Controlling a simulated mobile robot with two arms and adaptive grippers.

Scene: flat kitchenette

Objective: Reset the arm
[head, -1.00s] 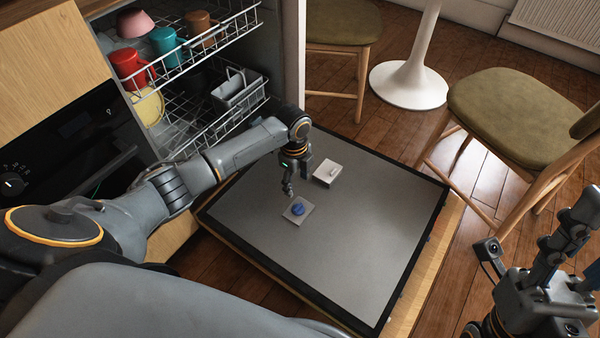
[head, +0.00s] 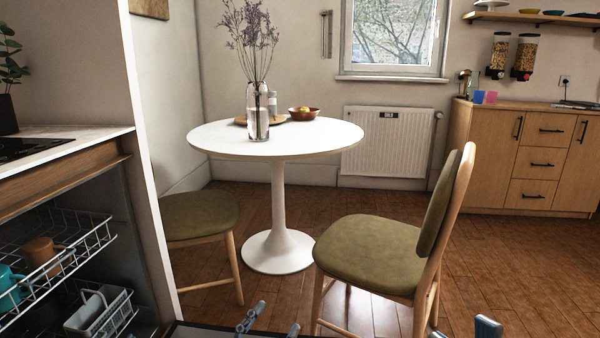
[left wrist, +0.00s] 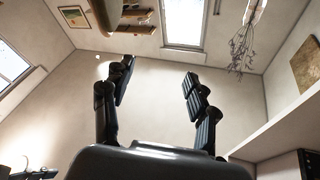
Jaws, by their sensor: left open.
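My left gripper (head: 271,322) shows only as fingertips at the bottom edge of the head view, near the open dishwasher. In the left wrist view its two dark fingers (left wrist: 159,84) are spread wide apart with nothing between them. Pale wall and a window lie behind them. Parts of my right gripper (head: 463,331) show at the bottom right edge of the head view. Most of it is cut off, so its opening is hidden.
The dishwasher racks (head: 62,262) on the left hold a brown mug (head: 42,254), a teal mug (head: 8,288) and a grey basket (head: 98,312). A white round table (head: 215,143) and a green-seated chair (head: 365,250) stand ahead. Wooden floor (head: 510,260) is clear at right.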

